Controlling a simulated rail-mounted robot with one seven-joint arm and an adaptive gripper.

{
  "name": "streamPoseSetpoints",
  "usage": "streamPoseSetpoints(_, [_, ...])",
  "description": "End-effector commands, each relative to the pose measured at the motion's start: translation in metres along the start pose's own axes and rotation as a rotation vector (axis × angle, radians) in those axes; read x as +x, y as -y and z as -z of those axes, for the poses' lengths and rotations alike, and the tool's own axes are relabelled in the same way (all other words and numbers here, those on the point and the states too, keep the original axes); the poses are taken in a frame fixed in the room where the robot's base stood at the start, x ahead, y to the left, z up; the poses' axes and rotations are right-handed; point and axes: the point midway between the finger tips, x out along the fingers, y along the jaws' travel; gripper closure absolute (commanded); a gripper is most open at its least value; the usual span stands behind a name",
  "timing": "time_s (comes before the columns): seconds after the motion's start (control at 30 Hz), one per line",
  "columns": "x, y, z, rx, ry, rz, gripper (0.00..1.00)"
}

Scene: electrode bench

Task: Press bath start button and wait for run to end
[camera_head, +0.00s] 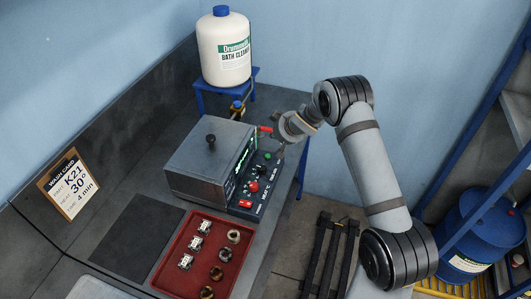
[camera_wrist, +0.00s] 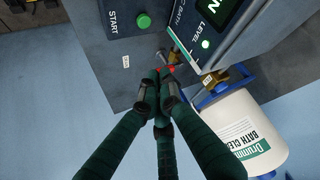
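The bath unit (camera_head: 212,150) is a grey box with a lid knob, a green-lit display (camera_head: 244,158) and a dark control panel in front. The green start button (camera_head: 267,156) is at the panel's far right end. In the wrist view the round green start button (camera_wrist: 143,20) sits beside the word START, uncovered. My gripper (camera_wrist: 160,88) has its fingers together, with nothing visible between them. It is apart from the button, over the side by a red-handled brass valve (camera_wrist: 174,58). In the head view its fingertips are hard to make out.
A white bath cleaner drum (camera_head: 223,48) stands on a blue stand behind the unit. A red tray (camera_head: 207,255) with several small parts lies in front. A card (camera_head: 70,184) reads K21, 30°, 4 min. A green level light (camera_wrist: 205,43) is lit.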

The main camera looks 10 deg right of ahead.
Motion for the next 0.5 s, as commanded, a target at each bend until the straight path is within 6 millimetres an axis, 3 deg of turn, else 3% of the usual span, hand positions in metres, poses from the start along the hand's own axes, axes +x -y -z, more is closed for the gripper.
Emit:
streamPoseSetpoints(0.2, [-0.002,0.019,0.02,0.239,-0.066,0.077,1.0])
streamPoseSetpoints(0.5, [-0.002,0.02,0.021,0.352,-0.064,0.083,1.0])
